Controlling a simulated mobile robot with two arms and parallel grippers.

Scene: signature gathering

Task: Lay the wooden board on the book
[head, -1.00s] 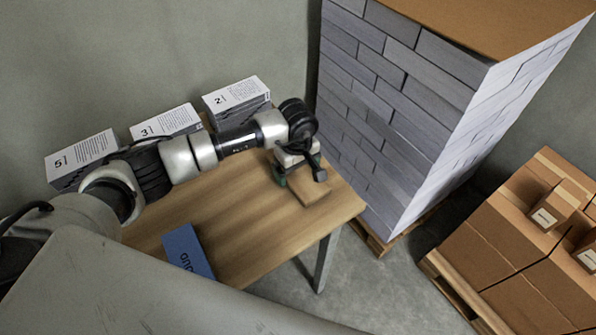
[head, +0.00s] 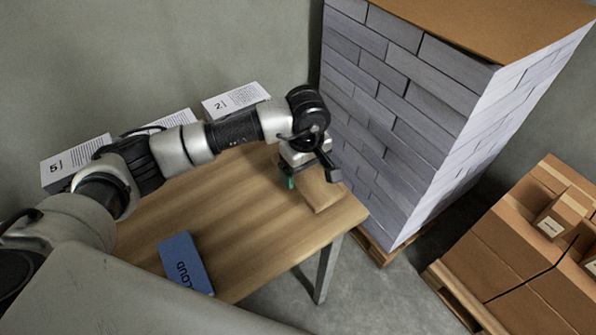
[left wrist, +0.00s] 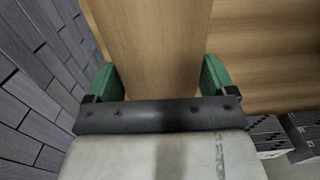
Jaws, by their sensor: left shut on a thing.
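The wooden board (head: 320,193) is a light brown flat piece at the right end of the table. My left gripper (head: 308,176) is shut on it. In the left wrist view the board (left wrist: 150,40) runs up between the two green fingertips of the gripper (left wrist: 158,78). I cannot tell whether the board touches the table or is just above it. My right gripper is not in view.
White-topped boxes marked 5 (head: 75,158) and 2 (head: 235,100), with another between them, stand along the table's back edge. A tall stack of grey packs (head: 400,100) stands close right. The table (head: 235,205) is clear between book and board.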

